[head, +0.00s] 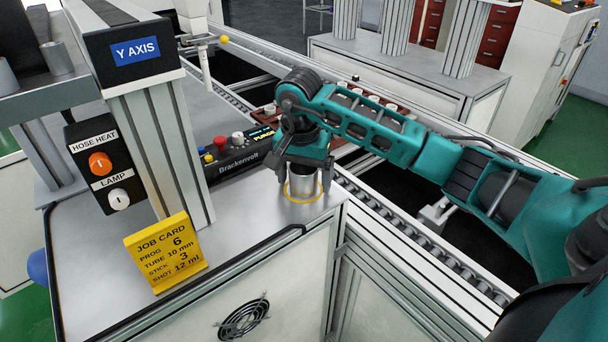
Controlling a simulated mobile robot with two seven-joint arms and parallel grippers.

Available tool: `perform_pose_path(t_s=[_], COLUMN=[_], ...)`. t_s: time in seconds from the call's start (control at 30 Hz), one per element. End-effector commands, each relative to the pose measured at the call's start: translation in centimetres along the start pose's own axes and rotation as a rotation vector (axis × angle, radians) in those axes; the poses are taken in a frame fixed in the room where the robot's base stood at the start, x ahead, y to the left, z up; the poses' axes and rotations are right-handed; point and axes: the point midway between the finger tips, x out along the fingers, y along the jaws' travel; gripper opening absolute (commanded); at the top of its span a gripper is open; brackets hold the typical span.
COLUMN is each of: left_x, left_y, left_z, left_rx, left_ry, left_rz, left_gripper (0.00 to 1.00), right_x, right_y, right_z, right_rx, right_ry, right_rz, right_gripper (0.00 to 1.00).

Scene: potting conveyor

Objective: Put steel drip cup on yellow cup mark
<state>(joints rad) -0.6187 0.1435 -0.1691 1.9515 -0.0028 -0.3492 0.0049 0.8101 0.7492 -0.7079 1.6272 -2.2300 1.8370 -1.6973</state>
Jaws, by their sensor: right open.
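The steel drip cup (303,184) stands upright on the metal bench top, inside the yellow cup mark (288,195), a ring near the bench's right corner. The cup's upper part is hidden by my right gripper (304,181). That gripper points down over the cup, its fingers open on either side of it. Whether a finger touches the cup cannot be told. My left gripper is not in view.
A yellow job card (165,252) stands at the bench's front left. A control panel labelled Brackenvolt (240,160) lies behind the cup mark. The Y AXIS column (160,150) rises at left. A roller conveyor (420,245) runs along the right.

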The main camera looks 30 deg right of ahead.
Motion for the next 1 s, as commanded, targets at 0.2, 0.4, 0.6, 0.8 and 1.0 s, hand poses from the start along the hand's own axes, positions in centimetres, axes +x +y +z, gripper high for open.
perform_pose_path(t_s=[0.2,0.4,0.6,0.8,1.0], left_x=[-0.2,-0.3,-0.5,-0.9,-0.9], left_y=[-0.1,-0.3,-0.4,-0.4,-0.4], left_z=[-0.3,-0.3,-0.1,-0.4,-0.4], left_rx=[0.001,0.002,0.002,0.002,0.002], left_ry=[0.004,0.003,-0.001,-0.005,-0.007], left_rz=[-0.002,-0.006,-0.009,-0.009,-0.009], left_gripper=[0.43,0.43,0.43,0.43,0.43], right_x=[-1.3,-5.5,-9.7,-12.0,-12.4], right_y=[-0.1,-0.1,-0.1,-0.1,0.0], right_z=[-0.1,-0.2,-0.2,-0.1,-0.1], right_rx=[0.000,0.000,0.000,0.000,0.001], right_ry=[0.002,0.004,0.003,0.001,-0.001], right_rz=[-0.004,-0.006,-0.004,-0.001,0.000], right_gripper=[0.89,0.89,0.89,0.89,0.89])
